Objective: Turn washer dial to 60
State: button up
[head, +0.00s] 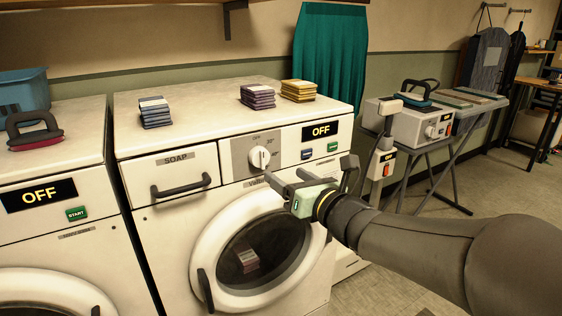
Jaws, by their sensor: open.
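The washer dial (260,158) is a white round knob on a grey panel on the washer front, between the soap drawer and the display. Its pointer mark stands near the top, towards OFF; the small scale figures are hard to read. The washer display (321,131) reads OFF. My gripper (276,178) is open and empty, its two fingers pointing left, just below and right of the dial in the picture. I cannot tell how far in front of the panel the fingers are. My arm comes in from the right.
The soap drawer (180,178) has a dark handle. The round door (250,250) is shut, with a bundle inside. Several folded stacks (258,96) lie on top. Another washer (52,200) stands left. A steam iron station (415,122) and ironing board are right. Floor is free at lower right.

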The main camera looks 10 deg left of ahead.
aim_at(265, 161)
jog(key=x, duration=0.9)
jog(key=shift+w+a, duration=0.15)
jog(key=c, duration=1)
